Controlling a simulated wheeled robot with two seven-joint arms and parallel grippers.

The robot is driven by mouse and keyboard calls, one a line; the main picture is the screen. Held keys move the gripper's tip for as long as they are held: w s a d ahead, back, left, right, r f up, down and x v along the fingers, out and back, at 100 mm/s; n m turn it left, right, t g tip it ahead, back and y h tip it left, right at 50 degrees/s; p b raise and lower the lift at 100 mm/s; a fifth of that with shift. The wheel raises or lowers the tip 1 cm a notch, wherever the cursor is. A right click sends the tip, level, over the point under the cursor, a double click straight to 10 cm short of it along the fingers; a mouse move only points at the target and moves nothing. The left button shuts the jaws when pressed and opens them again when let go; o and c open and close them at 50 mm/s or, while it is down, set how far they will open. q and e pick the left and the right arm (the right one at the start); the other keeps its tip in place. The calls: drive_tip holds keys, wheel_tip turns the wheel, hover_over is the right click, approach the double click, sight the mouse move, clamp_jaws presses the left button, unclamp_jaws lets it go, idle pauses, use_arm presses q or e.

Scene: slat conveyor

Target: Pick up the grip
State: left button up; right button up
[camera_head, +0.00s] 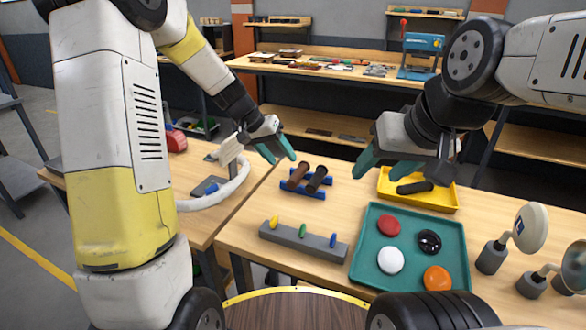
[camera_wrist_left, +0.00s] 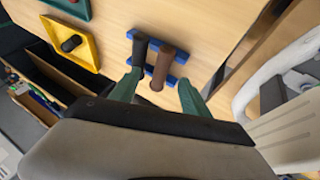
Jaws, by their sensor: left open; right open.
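A brown grip (camera_head: 298,175) and a black grip (camera_head: 317,178) lie side by side across a blue rack (camera_head: 308,193) on the wooden table. The left wrist view also shows the brown grip (camera_wrist_left: 163,66), the black grip (camera_wrist_left: 139,50) and the blue rack (camera_wrist_left: 180,58). My left gripper (camera_head: 277,153) is open and empty, above and to the left of the rack; its green fingers (camera_wrist_left: 158,80) show near the grips' closer ends. Another black grip (camera_head: 414,187) lies in a yellow tray (camera_head: 450,202). My right gripper (camera_head: 385,167) is open and empty, left of and above that tray.
A grey block (camera_head: 290,240) with coloured pegs stands in front of the rack. A teal tray (camera_head: 370,235) holds several round discs. Stands with round heads (camera_head: 530,228) are at the right. A white curved thing (camera_head: 215,200) is on the left table.

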sight(293, 175)
use_arm(q)
drive_tip(key=x, duration=0.9)
drive_tip(key=shift+w+a+f, duration=0.15)
drive_tip(key=shift+w+f, duration=0.2)
drive_tip(key=shift+w, duration=0.1)
clamp_jaws()
